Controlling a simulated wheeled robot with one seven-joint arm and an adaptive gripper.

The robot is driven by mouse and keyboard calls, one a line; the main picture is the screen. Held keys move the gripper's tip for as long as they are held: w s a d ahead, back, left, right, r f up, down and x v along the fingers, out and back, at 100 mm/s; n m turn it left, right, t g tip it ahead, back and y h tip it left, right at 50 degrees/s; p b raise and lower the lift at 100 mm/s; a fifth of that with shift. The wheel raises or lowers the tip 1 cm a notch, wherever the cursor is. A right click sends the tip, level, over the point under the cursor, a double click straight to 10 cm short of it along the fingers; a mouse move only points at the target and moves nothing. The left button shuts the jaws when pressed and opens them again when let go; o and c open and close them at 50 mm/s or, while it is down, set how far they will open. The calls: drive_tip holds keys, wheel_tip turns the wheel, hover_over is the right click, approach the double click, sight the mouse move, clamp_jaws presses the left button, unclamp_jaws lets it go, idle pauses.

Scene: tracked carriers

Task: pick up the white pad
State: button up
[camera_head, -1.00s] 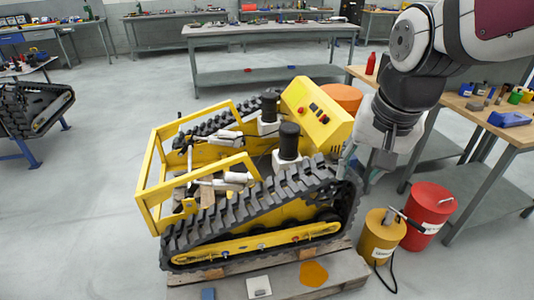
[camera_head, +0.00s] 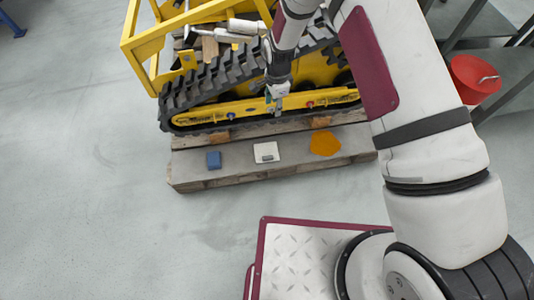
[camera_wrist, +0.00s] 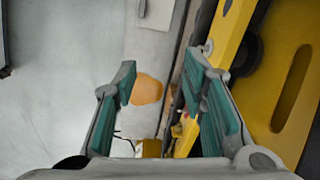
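The white pad (camera_head: 266,152) lies flat on the grey pallet (camera_head: 225,178), between a blue block and an orange patch. It shows partly at the top edge of the wrist view (camera_wrist: 157,12). My gripper (camera_head: 278,102) hangs beside the near track of the yellow carrier, a little behind the pad in the head view. In the wrist view my gripper (camera_wrist: 164,78) is open with nothing between its teal fingers. The pad is apart from the fingers.
The blue block (camera_head: 214,160) is left of the pad and the orange patch (camera_head: 325,143) is right of it. The yellow tracked carrier (camera_head: 250,108) stands close behind. A red container (camera_head: 473,80) is at right. The floor left of the pallet is clear.

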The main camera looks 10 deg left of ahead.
drive_tip(key=s+a+f+m+b, duration=0.1)
drive_tip(key=s+f+b, duration=0.1)
drive_tip(key=f, duration=0.7)
drive_tip(key=s+a+f+m+b, duration=0.1)
drive_tip(key=s+f, duration=0.1)
drive_tip(key=f, duration=0.7)
drive_tip(key=b, duration=0.3)
hover_over(268, 157)
drive_tip(key=shift+g, duration=0.3)
wheel_tip(268, 157, down, 8)
drive_tip(key=shift+r, duration=0.1)
drive_tip(key=shift+f+b, duration=1.05)
drive_tip(key=shift+f, duration=1.85)
clamp_jaws()
